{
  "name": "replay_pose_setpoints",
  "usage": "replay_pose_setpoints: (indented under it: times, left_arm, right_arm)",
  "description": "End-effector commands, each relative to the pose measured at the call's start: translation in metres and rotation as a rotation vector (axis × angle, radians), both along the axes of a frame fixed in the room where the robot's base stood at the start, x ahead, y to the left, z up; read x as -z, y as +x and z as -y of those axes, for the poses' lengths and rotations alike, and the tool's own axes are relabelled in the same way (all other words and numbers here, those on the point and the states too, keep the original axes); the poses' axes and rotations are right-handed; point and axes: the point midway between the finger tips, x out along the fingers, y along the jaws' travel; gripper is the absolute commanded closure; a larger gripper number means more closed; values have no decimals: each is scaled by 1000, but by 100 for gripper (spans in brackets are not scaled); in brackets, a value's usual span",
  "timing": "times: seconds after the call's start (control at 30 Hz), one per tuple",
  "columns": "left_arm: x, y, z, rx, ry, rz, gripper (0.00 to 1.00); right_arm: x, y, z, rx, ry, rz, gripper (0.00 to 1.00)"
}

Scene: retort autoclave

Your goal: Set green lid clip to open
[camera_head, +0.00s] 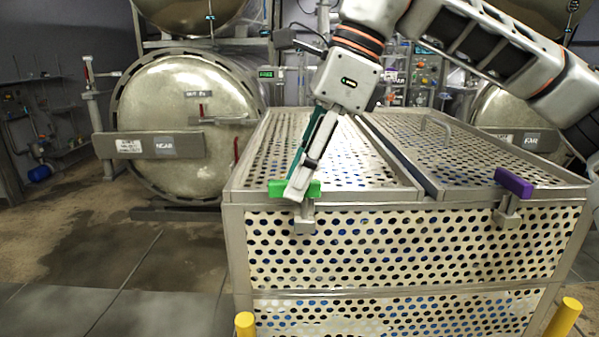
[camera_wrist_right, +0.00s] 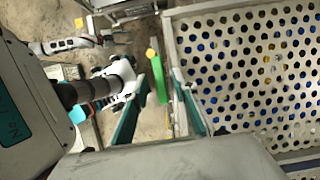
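The green lid clip (camera_head: 281,188) is on the front top edge of the perforated metal basket, at the left lid. Its metal catch (camera_head: 304,217) hangs on the basket's front face. My right gripper (camera_head: 298,186) reaches down from above, and its fingers overlap the clip in the head view. In the right wrist view the green clip (camera_wrist_right: 159,79) shows between the two spread fingers of my right gripper (camera_wrist_right: 163,88). Whether a finger touches the clip cannot be told.
The basket (camera_head: 400,195) has a second lid with a purple clip (camera_head: 514,183) at right. Yellow posts (camera_head: 564,316) stand in front. A round autoclave door (camera_head: 180,110) is behind at left. The floor (camera_head: 110,250) left of the basket is clear.

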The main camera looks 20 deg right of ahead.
Motion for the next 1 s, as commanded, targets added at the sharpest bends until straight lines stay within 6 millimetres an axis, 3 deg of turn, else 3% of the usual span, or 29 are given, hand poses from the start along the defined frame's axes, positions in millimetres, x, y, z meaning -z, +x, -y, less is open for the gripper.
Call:
replay_pose_setpoints:
  times: [0.17, 0.6, 0.8, 1.0]
  left_arm:
    - [0, -1, 0, 0, 0, -1, 60]
    - [0, 0, 0, -1, -1, 0, 60]
    - [0, 0, 0, -1, -1, 0, 60]
    - [0, 0, 1, -1, -1, 0, 60]
  right_arm:
    - [-15, -1, 5, 3, 1, 2, 72]
    - [-92, -10, 36, 2, 1, 3, 72]
    - [-108, -12, 43, 0, 1, 1, 72]
    - [-111, -12, 44, 0, 0, 1, 72]
